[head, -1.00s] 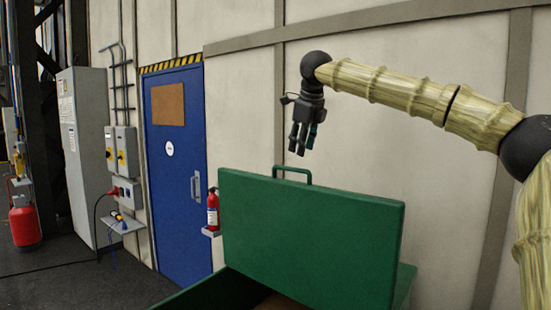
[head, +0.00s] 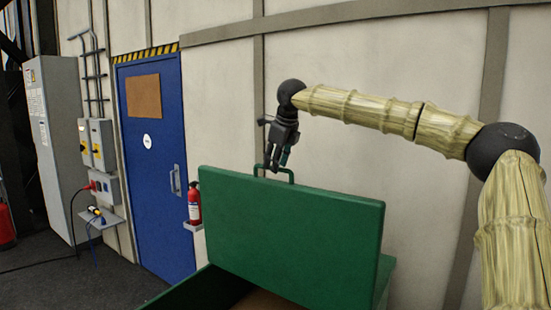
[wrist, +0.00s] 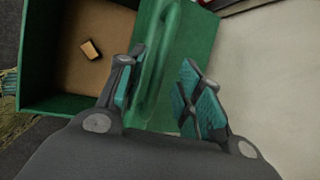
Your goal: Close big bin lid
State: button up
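The big green bin stands with its lid (head: 300,235) raised upright, and the inside shows below it at the front. A green handle (head: 257,171) sits on the lid's top edge. My gripper (head: 274,168) points down at the handle from above. In the wrist view my gripper (wrist: 158,95) is open, with the handle (wrist: 160,55) running between its two teal-padded fingers. The fingers stand apart from each other on either side of it. The bin's open inside (wrist: 85,60) shows at the left, with a small brown block (wrist: 90,49) on its floor.
A pale panelled wall (head: 350,80) stands close behind the bin. A blue door (head: 150,160), a red fire extinguisher (head: 194,204) on a bracket, and a grey cabinet (head: 48,140) are to the left. Dark floor (head: 90,285) is free at the lower left.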

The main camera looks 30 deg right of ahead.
jog(key=shift+w+f, duration=0.35)
jog(key=shift+f, duration=0.15)
jog(key=shift+s+r, duration=0.1)
grip_shut()
